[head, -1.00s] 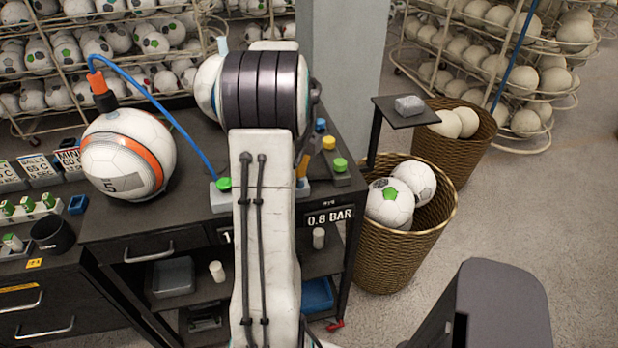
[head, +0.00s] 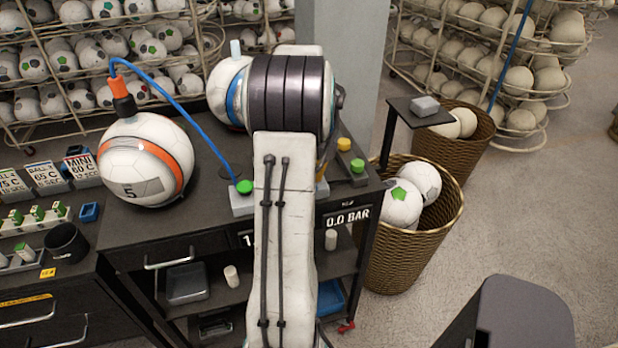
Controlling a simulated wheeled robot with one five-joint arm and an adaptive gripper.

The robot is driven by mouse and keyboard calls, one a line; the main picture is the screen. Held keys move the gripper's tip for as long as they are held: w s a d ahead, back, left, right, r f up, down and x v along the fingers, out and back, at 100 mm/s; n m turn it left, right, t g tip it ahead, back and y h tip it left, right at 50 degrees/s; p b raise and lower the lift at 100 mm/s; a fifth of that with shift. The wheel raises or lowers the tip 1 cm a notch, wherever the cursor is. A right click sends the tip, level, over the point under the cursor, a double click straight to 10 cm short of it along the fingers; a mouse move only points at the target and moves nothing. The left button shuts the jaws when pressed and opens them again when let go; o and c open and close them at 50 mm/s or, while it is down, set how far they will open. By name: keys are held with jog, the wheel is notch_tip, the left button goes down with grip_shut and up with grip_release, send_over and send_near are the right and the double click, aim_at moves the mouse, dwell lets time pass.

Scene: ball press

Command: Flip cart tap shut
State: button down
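The dark cart (head: 215,212) carries a white and orange ball (head: 150,160) marked 5, with an orange and black connector (head: 121,92) on top. A blue hose (head: 192,117) runs from the connector toward a grey block with a green button (head: 244,187). The cart's pressure display (head: 347,217) reads 0.0 BAR. I cannot make out the tap; my white arm covers the middle of the cart top. A small yellow-orange part shows just right of the arm, but I cannot tell what it is. My gripper is hidden behind the arm.
A second ball (head: 228,92) stands partly behind my arm. A wicker basket with balls (head: 440,240) stands right of the cart, below a small raised black plate (head: 418,113). Ball racks (head: 70,120) line the back. Grey floor is open at the right.

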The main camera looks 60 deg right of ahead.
jog(key=shift+a+f, duration=0.25)
jog(key=shift+f, duration=0.05)
jog(key=c, duration=1.4)
grip_release()
jog(key=shift+w+d, duration=0.1)
jog(key=shift+w, duration=0.05)
jog(key=o, duration=0.3)
jog(key=shift+r, duration=0.15)
jog(key=shift+d, duration=0.1)
notch_tip(320, 180, up, 12)
